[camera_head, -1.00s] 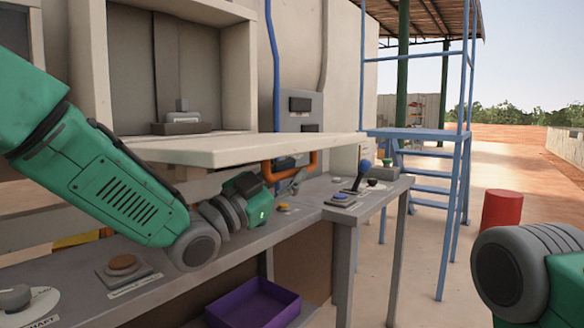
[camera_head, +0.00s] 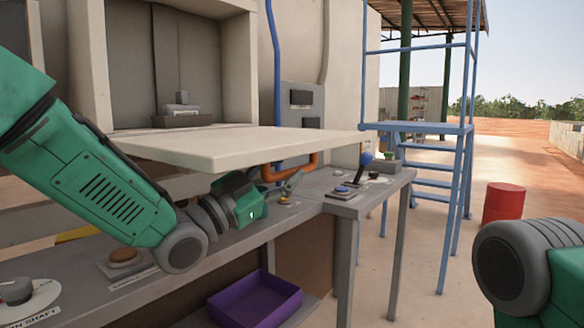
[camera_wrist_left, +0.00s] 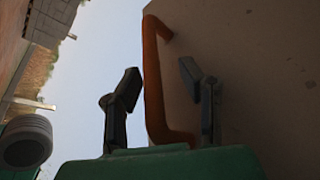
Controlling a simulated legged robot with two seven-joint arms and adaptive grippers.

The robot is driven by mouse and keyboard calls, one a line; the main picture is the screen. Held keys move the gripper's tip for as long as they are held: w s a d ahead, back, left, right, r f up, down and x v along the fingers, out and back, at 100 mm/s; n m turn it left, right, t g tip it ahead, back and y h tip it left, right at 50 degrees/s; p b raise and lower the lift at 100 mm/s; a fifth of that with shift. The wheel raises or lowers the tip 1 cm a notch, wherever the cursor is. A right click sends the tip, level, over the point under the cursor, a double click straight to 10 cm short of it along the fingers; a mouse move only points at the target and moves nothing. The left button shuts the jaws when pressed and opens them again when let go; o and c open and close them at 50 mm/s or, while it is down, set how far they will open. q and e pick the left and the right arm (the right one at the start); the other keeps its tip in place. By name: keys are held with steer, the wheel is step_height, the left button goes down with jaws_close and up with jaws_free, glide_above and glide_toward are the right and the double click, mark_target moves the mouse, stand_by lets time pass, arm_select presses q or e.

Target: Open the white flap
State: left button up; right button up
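The white flap (camera_head: 240,148) sticks out nearly level from the front of the tall cabinet opening, above the workbench. An orange handle (camera_head: 312,164) hangs on its underside near the front right. My left gripper (camera_wrist_left: 163,88) is just below the flap. In the left wrist view its two fingers are apart, one on each side of the orange handle (camera_wrist_left: 153,85), with a visible gap to each. In the head view the fingertips (camera_head: 296,181) are small and lie by the handle. My right gripper is not in view; only part of my right arm shows at lower right.
A grey workbench (camera_head: 225,250) runs below the flap with buttons, knobs and a blue-topped lever (camera_head: 366,160). A purple tray (camera_head: 255,303) sits low beneath it. A blue ladder frame (camera_head: 462,180) and a red barrel (camera_head: 503,203) stand to the right.

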arm_select(q)
steer(key=v, duration=1)
steer(key=shift+w, duration=0.1)
steer(key=a+f+n+y+p, duration=0.3)
steer(key=f+n+y, duration=0.3)
steer(key=f, duration=0.8)
steer(key=s+a+f+n+g+y+p, duration=0.2)
steer(key=s+a+f+g+y, duration=0.15)
steer(key=f, duration=0.45)
steer(key=s+a+f+n+g+y+p, duration=0.1)
steer(key=s+a+f+n+g+y, duration=0.15)
steer(key=s+f, duration=0.4)
steer(key=s+a+f+n+g+y+p, duration=0.1)
steer(key=s+a+f+g, duration=0.1)
steer(key=s, duration=0.6)
steer(key=s+a+f+n+g+y+p, duration=0.1)
steer(key=s+a+f+n+g+y, duration=0.1)
steer(key=s+a+f, duration=0.3)
steer(key=s+a+f+n+g+y+p, duration=0.1)
steer(key=s+f, duration=0.4)
steer(key=s, duration=0.6)
steer(key=a+n+g+p, duration=0.1)
steer(key=a+g, duration=0.1)
steer(key=shift+a+f+g+y, duration=0.3)
steer(key=shift+a+f+y, duration=0.05)
steer(key=shift+f+y, duration=0.05)
steer(key=shift+w, duration=0.15)
